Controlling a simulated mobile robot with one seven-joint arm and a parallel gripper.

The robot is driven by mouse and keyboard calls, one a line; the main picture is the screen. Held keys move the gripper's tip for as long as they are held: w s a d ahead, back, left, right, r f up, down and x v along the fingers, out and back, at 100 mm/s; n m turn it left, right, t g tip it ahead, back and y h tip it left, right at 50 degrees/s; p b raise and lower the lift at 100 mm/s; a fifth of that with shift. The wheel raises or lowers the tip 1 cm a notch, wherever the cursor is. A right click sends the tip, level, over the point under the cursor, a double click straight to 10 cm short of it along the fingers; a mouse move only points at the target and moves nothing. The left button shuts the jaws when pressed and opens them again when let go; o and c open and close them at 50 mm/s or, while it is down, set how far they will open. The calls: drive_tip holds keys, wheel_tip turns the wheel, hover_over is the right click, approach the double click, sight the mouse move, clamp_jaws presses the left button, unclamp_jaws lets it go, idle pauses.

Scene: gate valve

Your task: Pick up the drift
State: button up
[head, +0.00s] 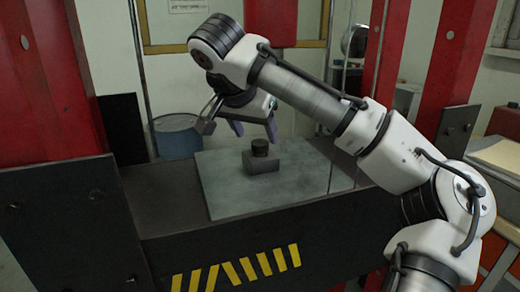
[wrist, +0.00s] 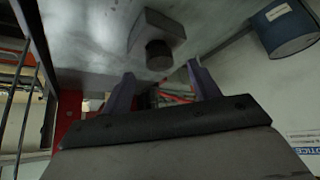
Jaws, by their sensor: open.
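A short dark cylinder, which looks like the drift (head: 259,147), stands upright on a small grey block (head: 262,165). The block rests on a flat grey plate (head: 225,200). In the wrist view the drift (wrist: 159,55) shows end-on against the block (wrist: 158,27), beyond the fingertips and between their lines. My gripper (head: 254,130) is open and empty, with its two purplish fingers pointing down just above the drift. The fingers also show in the wrist view (wrist: 160,82), spread to both sides of it. No contact is visible.
Red press columns (head: 50,85) stand on the left and right. A blue drum (head: 177,138) stands behind the plate at the left. The dark bench (head: 165,205) carries yellow stripes on its front. The plate around the block is clear.

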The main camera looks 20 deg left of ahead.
sight(259, 144)
drive_tip(key=p+x, duration=0.1)
drive_tip(key=x, duration=0.3)
drive_tip(key=shift+r, duration=0.1)
drive_tip(key=shift+w+f, duration=0.2)
drive_tip(key=shift+f, duration=0.3)
drive_tip(key=shift+d+f, duration=0.1)
drive_tip(key=shift+f, duration=0.05)
clamp_jaws()
